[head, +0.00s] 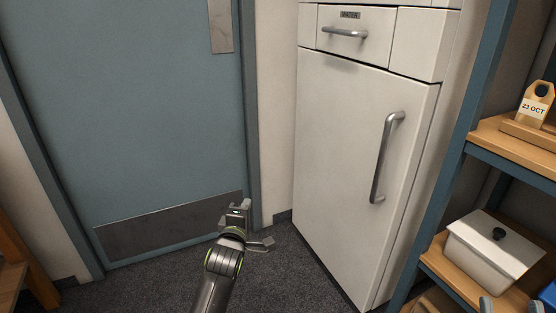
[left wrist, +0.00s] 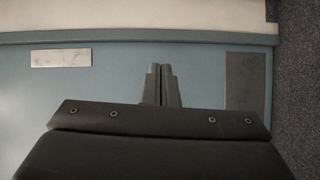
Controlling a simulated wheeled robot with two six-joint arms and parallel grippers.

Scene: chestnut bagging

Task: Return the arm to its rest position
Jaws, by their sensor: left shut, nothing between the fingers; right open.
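My left gripper (head: 238,212) is in the lower middle of the head view, on my arm reaching up from the bottom edge. It is raised in front of the blue door and the dark floor. In the left wrist view its two fingers (left wrist: 161,86) lie side by side, shut with nothing between them. My right gripper (head: 512,307) shows only as two grey fingertips at the bottom right edge of the head view, apart from each other. The rest of it is out of the frame.
A blue door (head: 130,110) stands behind my left gripper. A white cabinet (head: 350,160) with a vertical handle (head: 385,158) is right of it. The blue shelf unit (head: 452,165) at right holds a white lidded box (head: 485,262) and a dated tag (head: 534,106). Dark floor (head: 275,275) is clear.

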